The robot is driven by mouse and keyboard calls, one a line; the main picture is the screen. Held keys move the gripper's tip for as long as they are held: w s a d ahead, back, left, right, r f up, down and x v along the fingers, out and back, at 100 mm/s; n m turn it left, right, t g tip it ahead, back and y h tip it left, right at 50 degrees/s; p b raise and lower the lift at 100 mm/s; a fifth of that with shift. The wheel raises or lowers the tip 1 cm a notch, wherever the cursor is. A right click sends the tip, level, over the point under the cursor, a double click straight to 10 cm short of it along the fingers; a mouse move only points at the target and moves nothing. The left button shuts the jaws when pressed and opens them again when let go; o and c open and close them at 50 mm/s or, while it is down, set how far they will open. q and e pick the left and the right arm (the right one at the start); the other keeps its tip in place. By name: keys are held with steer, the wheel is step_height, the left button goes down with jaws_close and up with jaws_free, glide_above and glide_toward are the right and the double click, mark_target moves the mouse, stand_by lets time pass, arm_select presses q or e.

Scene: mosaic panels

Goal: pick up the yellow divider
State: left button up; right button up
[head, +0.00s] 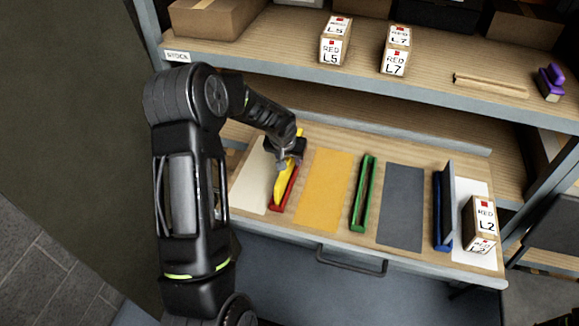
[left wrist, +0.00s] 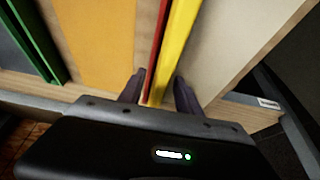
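The yellow divider (head: 281,186) is a long, thin strip that stands at the red rail (head: 289,192) on the left of the drawer panel. In the left wrist view the yellow divider (left wrist: 178,45) runs alongside the red rail (left wrist: 158,45). My left gripper (head: 288,163) is over the divider's middle in the head view. In the left wrist view its two fingers (left wrist: 160,80) are apart, one on each side of the divider and rail, with visible gaps. The gripper hides part of the divider.
The panel also holds a cream patch (head: 252,182), an orange patch (head: 325,188), a green rail (head: 363,193), a dark grey patch (head: 401,205) and a blue rail (head: 441,212) with a grey-blue divider (head: 449,195). An L2 box (head: 482,222) stands at right. A shelf (head: 430,88) overhangs behind.

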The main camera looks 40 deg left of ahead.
arm_select(q)
jaws_close()
stand_by(0.3)
stand_by(0.4)
